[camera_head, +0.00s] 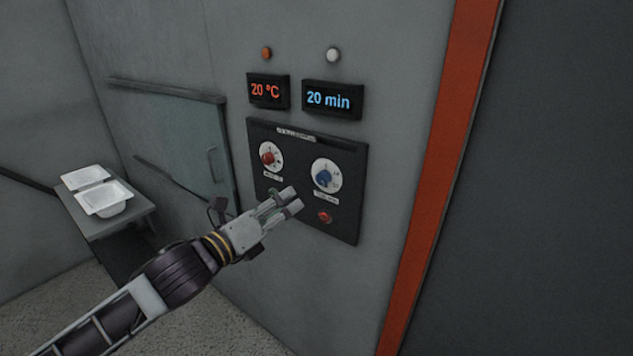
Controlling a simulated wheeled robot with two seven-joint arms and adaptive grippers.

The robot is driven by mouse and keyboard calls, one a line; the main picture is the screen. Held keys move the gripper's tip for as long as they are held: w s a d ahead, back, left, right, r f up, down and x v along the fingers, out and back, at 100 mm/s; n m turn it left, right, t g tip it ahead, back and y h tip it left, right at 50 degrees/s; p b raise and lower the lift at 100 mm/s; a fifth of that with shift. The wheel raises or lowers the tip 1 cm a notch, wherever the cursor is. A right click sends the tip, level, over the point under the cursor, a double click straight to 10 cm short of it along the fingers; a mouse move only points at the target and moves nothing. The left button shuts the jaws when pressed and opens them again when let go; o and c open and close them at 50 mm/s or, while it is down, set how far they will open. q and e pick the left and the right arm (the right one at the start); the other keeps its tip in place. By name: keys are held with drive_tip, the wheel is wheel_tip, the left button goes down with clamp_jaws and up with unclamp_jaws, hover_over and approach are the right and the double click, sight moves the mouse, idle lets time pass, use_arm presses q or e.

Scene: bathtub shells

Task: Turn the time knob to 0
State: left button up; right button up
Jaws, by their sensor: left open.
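The blue time knob (323,178) sits on a white dial on the right of the black control panel (345,226). The blue display (328,100) above it reads "20 min". My left gripper (293,200) is open and empty in front of the panel, below and to the left of the blue knob. It appears apart from the knob. My right gripper is not in view.
A red knob (267,155) is on the panel's left, under a display (268,90) reading "20 °C". A red button (324,216) is below the blue knob. White shells (104,200) rest on a table (148,208) at left. An orange post (440,178) stands at right.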

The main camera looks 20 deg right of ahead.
use_arm(q)
drive_tip(key=m, duration=0.3)
drive_tip(key=shift+f+m, duration=0.1)
drive_tip(key=shift+m, duration=0.3)
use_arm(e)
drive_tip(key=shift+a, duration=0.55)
use_arm(q)
drive_tip(key=shift+w, duration=0.15)
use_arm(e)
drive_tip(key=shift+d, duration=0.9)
use_arm(q)
drive_tip(key=p, duration=0.2)
approach(320, 179)
drive_tip(key=shift+x, duration=4.4)
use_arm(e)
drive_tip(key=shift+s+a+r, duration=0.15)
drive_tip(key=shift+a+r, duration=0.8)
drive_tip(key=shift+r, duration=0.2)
use_arm(q)
drive_tip(key=shift+c, duration=0.4)
